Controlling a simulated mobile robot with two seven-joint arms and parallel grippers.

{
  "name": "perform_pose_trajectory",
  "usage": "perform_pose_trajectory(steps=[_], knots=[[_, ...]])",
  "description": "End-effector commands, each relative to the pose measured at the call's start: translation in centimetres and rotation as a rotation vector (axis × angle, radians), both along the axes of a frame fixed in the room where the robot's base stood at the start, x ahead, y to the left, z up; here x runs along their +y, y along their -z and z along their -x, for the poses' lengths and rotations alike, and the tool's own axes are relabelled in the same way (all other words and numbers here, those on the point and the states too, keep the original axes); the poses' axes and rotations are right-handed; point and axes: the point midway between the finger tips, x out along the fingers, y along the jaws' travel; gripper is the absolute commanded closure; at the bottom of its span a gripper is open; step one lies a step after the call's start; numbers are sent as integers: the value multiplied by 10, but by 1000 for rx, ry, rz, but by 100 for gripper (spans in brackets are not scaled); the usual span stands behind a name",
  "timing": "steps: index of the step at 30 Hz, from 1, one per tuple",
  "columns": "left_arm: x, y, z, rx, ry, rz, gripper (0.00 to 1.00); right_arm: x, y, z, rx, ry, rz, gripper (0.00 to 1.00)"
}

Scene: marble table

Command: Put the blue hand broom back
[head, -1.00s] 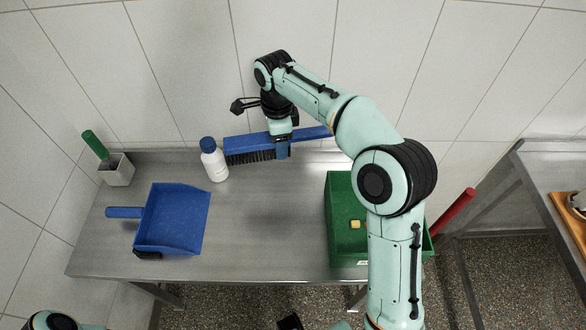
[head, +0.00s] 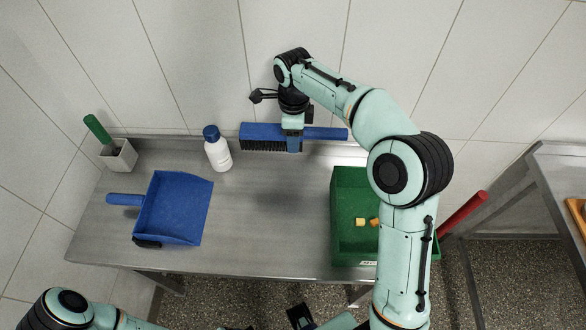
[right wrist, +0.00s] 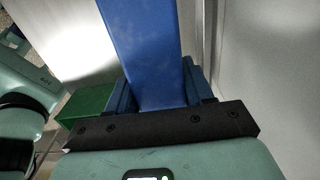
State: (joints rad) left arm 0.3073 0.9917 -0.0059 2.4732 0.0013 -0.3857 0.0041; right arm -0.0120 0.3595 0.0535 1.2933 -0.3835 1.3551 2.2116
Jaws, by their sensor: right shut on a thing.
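The blue hand broom (head: 262,131) is at the back edge of the table, close to the wall, with its dark bristles facing down and its handle (head: 328,133) pointing right. My right gripper (head: 294,146) is shut around it near where the head meets the handle. In the right wrist view the blue broom (right wrist: 145,45) runs away from the camera between the blue fingers (right wrist: 158,95). I cannot tell whether the bristles touch anything.
A white bottle (head: 218,153) with a blue cap stands left of the broom. A blue dustpan (head: 174,208) lies at left, and a white holder (head: 119,156) with a green-handled tool stands behind it. A green crate (head: 345,215) holds small yellow pieces. The middle of the steel table (head: 265,220) is clear.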

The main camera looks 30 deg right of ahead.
Motion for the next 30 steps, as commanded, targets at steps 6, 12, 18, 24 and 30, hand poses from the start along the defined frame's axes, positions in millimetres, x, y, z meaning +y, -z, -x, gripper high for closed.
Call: perform_pose_trajectory(steps=[6,12,18,24,30], knots=[[0,11,4,6,0,0,27,0,58,1,3,0,-1,82],[0,13,5,6,0,0,27,0,83,0,-1,-1,-1,82],[0,15,6,7,0,0,27,0,106,0,1,-1,0,82],[0,15,6,7,0,0,27,1,134,0,-1,-1,-1,82],[0,15,6,7,0,0,27,0,138,-1,-4,-1,0,82]])
